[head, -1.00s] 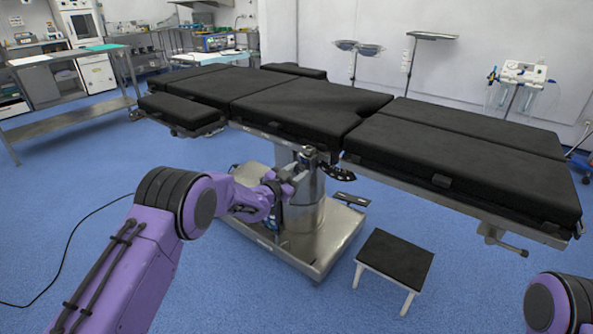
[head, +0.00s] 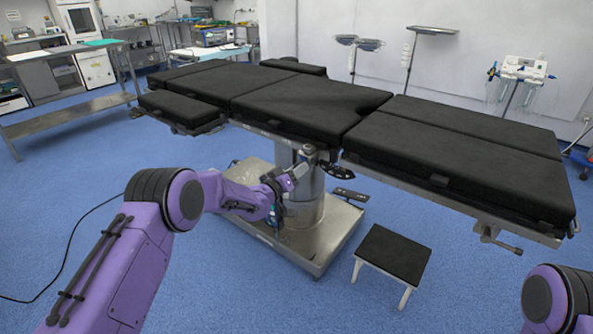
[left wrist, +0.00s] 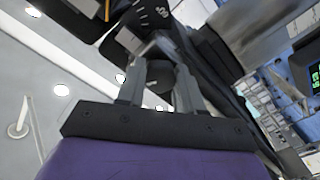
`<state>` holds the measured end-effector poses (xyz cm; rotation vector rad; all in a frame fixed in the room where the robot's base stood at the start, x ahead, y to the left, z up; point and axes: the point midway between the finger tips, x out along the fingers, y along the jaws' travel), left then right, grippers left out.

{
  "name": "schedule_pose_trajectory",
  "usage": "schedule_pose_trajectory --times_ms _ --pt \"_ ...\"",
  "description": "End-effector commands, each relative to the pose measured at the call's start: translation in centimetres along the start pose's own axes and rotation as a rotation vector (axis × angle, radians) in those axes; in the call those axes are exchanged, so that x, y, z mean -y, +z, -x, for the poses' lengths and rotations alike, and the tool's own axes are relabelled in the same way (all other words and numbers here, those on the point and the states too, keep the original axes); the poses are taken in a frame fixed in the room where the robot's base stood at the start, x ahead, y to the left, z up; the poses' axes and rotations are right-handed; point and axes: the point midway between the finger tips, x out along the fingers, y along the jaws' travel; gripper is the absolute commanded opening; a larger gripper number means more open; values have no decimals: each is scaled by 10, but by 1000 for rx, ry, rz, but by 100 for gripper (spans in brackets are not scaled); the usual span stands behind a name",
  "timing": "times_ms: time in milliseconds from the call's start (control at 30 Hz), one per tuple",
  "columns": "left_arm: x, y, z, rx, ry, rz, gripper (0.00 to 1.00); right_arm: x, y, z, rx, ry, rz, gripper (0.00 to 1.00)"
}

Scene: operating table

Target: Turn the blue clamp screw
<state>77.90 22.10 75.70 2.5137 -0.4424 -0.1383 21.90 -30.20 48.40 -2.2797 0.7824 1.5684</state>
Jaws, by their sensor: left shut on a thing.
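The operating table (head: 310,103) has a black padded top on a steel column. My left gripper (head: 299,170) is under the table's near edge, in front of the column. In the left wrist view my left gripper (left wrist: 160,85) has its two grey fingers on either side of a dark, rounded part (left wrist: 160,76), which I take as the clamp screw. It looks dark, and no blue shows on it. A black curved plate with white scale marks (left wrist: 143,18) is just beyond the fingers. My right gripper is out of view; only part of my right arm shows at lower right.
The table's steel base (head: 315,245) stands below my left arm. A black-topped step stool (head: 393,254) is right of the base. The tabletop's near edge overhangs my left gripper. Blue floor (head: 90,195) is open at left, with a cable on it.

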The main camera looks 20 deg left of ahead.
Motion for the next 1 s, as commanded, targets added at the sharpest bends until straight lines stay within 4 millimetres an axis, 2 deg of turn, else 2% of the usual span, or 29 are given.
schedule_pose_trajectory --times_ms 500,1000 --pt "0 1 0 1 -1 408 5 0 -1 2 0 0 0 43" --pt "0 1 0 2 0 541 5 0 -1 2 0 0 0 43"
